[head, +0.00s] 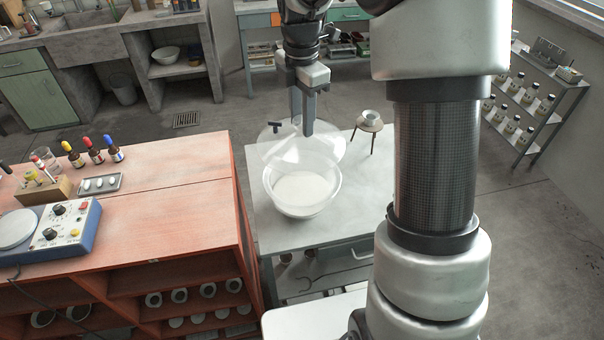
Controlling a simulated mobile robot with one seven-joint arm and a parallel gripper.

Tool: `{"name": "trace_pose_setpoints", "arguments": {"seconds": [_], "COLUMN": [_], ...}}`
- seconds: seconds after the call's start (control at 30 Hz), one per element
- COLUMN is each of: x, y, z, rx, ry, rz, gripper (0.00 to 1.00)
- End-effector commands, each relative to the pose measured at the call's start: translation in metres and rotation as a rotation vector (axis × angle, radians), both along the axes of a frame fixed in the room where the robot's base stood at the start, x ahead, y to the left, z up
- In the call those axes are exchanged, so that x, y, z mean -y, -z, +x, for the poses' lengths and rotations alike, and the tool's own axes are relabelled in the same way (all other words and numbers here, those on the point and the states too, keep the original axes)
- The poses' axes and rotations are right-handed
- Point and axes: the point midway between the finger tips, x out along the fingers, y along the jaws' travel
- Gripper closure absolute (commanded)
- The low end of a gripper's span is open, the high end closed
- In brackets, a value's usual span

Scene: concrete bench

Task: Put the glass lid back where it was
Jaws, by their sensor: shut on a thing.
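The clear glass lid (328,147) shows behind and above a glass bowl (303,204). It seems tilted, and a small dark T-shaped piece, perhaps its knob, shows at its upper left. My gripper (303,130) points down over the lid, its fingertips overlapping the lid's upper part. It is shut on the lid, though the exact grip point is hard to see through the glass. The bowl holds white powder and stands upright on a grey bench (350,215). The lid overlaps the bowl's back rim in the picture; I cannot tell if they touch.
A small cup on a tripod stand (369,122) stands behind and right of the bowl. An orange bench (160,200) on the left carries dropper bottles (93,151) and a blue device (60,228). My arm hides the grey bench's right side. Its front area is bare.

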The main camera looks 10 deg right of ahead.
Motion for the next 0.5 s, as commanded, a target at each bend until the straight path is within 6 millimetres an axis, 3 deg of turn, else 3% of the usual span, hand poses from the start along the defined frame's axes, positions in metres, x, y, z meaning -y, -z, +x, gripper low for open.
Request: {"name": "trace_pose_setpoints", "arguments": {"seconds": [0.3, 0.5], "x": [0.0, 0.0], "y": [0.05, 0.064], "z": [0.0, 0.001], "rx": [-0.001, 0.0], "ry": [-0.019, -0.017], "rz": [0.0, -0.001], "gripper": [1.0, 1.0]}}
